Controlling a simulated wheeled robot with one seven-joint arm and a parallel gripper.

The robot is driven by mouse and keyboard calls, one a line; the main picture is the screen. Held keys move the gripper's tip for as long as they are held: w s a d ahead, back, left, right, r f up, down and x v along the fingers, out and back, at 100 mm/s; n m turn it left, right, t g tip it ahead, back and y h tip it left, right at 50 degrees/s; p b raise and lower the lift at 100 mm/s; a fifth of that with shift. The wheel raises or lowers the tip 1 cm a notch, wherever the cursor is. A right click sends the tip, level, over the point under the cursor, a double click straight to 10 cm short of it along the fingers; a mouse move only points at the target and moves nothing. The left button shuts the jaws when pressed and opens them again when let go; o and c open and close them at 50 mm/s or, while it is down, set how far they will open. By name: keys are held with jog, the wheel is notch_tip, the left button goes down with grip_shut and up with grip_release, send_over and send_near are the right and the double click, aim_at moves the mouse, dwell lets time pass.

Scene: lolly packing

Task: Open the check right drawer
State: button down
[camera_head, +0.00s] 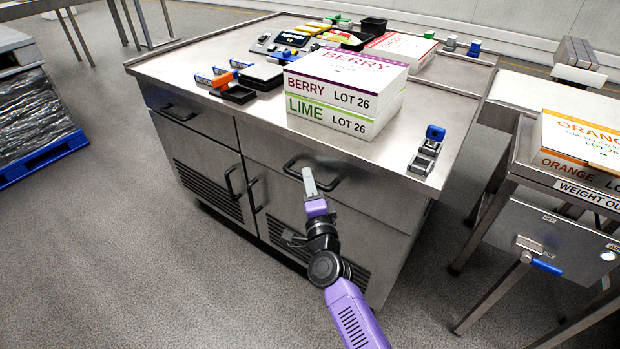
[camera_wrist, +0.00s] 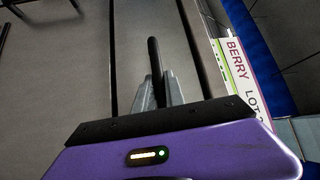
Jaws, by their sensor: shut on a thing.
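The right drawer (camera_head: 375,193) is a grey metal front under the steel bench top, and it looks closed, flush with the cabinet. Its dark bar handle (camera_head: 333,184) sits in the middle of that front. My gripper (camera_head: 309,178) is at the handle, its fingers hiding part of the bar. In the wrist view my gripper (camera_wrist: 160,92) has its two grey fingers closed on either side of the black handle bar (camera_wrist: 153,55), which sticks out beyond the fingertips.
The left drawer (camera_head: 190,115) is closed, with louvred doors (camera_head: 205,180) below. Berry and lime boxes (camera_head: 345,90) stand on the bench top (camera_head: 390,150) above the drawer. A weighing table (camera_head: 575,200) stands to the right. Floor in front is clear.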

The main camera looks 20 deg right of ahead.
jog(key=s+a+p, duration=0.5)
jog(key=s+a, duration=0.2)
jog(key=a, duration=0.3)
jog(key=s+a+p, duration=0.4)
jog(key=s+a, duration=0.3)
jog(key=a, duration=0.3)
jog(key=shift+s+p, duration=0.35)
jog(key=shift+p, duration=0.05)
jog(key=shift+a+f, duration=0.1)
jog(key=c, duration=1.4)
grip_release()
jog(key=r+v, duration=0.1)
jog(key=v, duration=0.6)
jog(key=shift+s+f, duration=0.4)
jog(key=shift+f, duration=0.05)
